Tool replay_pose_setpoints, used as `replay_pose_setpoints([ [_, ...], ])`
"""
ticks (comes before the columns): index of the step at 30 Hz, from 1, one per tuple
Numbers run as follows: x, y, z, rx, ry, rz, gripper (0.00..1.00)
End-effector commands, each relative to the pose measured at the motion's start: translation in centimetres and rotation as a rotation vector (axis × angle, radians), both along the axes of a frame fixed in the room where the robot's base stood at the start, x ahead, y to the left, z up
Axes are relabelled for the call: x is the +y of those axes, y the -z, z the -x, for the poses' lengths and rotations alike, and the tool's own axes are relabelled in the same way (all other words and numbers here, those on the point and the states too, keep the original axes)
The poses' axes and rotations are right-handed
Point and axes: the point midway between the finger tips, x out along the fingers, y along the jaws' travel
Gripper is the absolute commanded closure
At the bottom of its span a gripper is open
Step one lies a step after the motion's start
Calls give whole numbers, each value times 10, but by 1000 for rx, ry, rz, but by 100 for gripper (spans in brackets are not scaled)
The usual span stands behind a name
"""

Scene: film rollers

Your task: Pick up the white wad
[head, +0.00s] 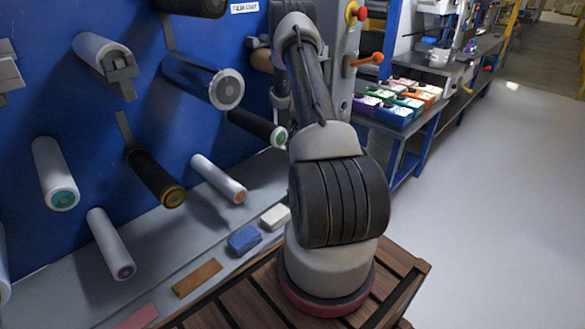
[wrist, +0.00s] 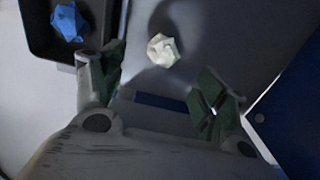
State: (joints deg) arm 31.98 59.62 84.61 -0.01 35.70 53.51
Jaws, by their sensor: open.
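The white wad (wrist: 162,49) is a small crumpled lump on a grey surface in the upper middle of the wrist view. My gripper (wrist: 158,82) is open and empty, with one green-padded finger at left and the other at right. The wad shows beyond the fingertips, roughly between them in the picture, and appears untouched. I cannot tell its exact distance from the fingers. In the head view I cannot make out the wad or my gripper; my arm blocks part of that view.
A blue wad (wrist: 68,22) lies in a dark tray (wrist: 36,42), left of the white wad. A blue panel (wrist: 292,112) stands at right. The head view shows rollers (head: 108,243) on a blue wall, a blue pad (head: 243,240), a white pad (head: 275,216) and coloured boxes (head: 392,113).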

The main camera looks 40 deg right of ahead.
Motion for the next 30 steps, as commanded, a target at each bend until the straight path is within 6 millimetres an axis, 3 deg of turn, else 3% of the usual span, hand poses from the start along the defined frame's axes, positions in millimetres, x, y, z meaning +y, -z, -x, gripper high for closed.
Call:
replay_pose_setpoints([
  [11,4,39,-1,2,0,-2,27],
  [18,7,74,-2,2,1,-1,27],
  [25,6,77,-2,1,1,-1,27],
  [30,6,77,-2,1,0,-1,56],
])
